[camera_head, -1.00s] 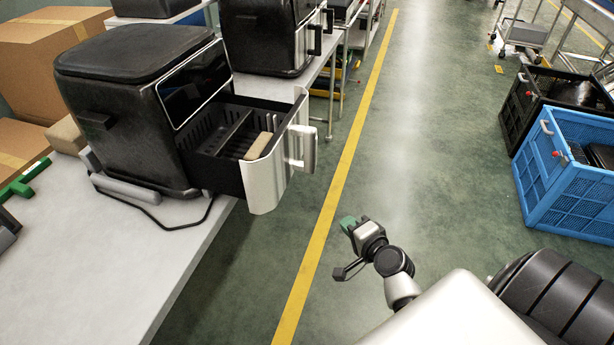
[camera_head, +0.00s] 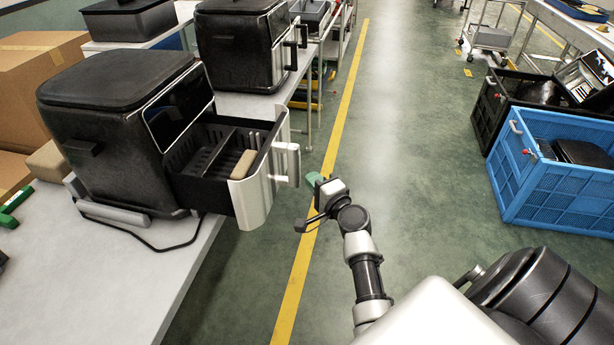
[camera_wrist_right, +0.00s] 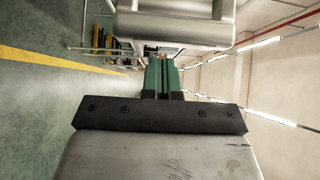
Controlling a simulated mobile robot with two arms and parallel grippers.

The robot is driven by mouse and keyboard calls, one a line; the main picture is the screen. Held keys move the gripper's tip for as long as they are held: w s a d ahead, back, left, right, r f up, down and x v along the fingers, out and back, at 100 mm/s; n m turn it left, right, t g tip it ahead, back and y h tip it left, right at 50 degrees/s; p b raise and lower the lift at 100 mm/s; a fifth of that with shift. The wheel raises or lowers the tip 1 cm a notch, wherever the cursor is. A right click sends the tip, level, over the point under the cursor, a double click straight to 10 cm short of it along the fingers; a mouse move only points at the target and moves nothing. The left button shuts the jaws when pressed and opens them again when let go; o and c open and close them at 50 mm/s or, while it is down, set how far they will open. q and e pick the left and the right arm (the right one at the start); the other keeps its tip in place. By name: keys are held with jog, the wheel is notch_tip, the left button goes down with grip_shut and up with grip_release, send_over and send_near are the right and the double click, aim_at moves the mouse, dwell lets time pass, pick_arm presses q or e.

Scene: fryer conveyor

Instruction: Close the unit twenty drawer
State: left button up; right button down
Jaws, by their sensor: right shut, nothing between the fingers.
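The black fryer unit (camera_head: 95,125) stands on the light table at the left. Its drawer (camera_head: 205,160) is pulled out to the right, with a silver front (camera_head: 252,190) and a handle (camera_head: 288,165). A tan block (camera_head: 243,165) lies inside the drawer. My right gripper (camera_head: 313,180), with green fingertips, is just right of the handle and apart from it in the head view. In the right wrist view the green fingers (camera_wrist_right: 162,76) are together and empty, and the handle (camera_wrist_right: 175,30) is close above them. My left gripper is not in view.
A second black fryer (camera_head: 240,45) stands behind on another table. A blue crate (camera_head: 560,190) and a black crate (camera_head: 490,105) stand at the right. Cardboard boxes (camera_head: 40,65) are at the far left. The green floor (camera_head: 420,150) between is clear.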

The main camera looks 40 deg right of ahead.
jog(key=shift+w+a, duration=0.65)
jog(key=shift+w+a, duration=0.1)
